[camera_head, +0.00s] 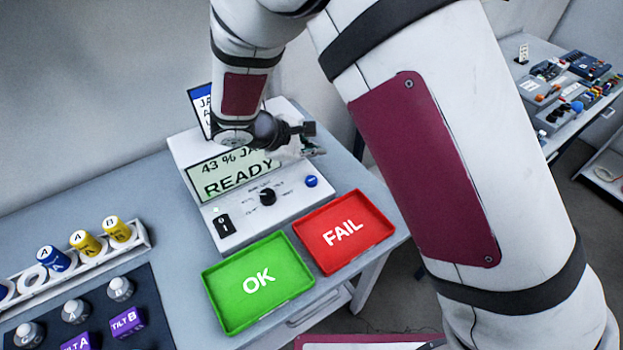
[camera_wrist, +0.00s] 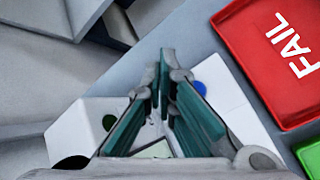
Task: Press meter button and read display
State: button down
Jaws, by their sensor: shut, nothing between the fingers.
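The white meter (camera_head: 213,212) stands on the table. Its display (camera_head: 222,186) reads "READY" below a line starting "43 % JA"; my arm's end hides part of that upper line. A round blue button (camera_head: 311,181) sits at the right of the panel, beside a black dial (camera_head: 267,196) and a black switch (camera_head: 224,226). My gripper (camera_head: 304,146) is shut and empty, over the meter's upper right part, behind the blue button in the picture. In the wrist view, its fingers (camera_wrist: 167,62) converge, with the blue button (camera_wrist: 199,88) just right of them. I cannot tell the finger height.
A green OK tray (camera_head: 222,309) and a red FAIL tray (camera_head: 366,247) lie in front of the meter. At left, a rack (camera_head: 92,260) holds blue and yellow capped vials near a dark mat (camera_head: 74,305). Another table with gear is at far right.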

aim_at(313, 182)
jog(key=shift+f+b, duration=1.45)
jog(key=shift+f, duration=2.4)
jog(key=shift+f+b, duration=0.3)
jog(key=shift+f, duration=0.1)
jog(key=shift+f, duration=0.45)
jog(key=shift+r, duration=0.9)
jog(key=shift+r+p, duration=1.2)
jog(key=shift+r, duration=1.3)
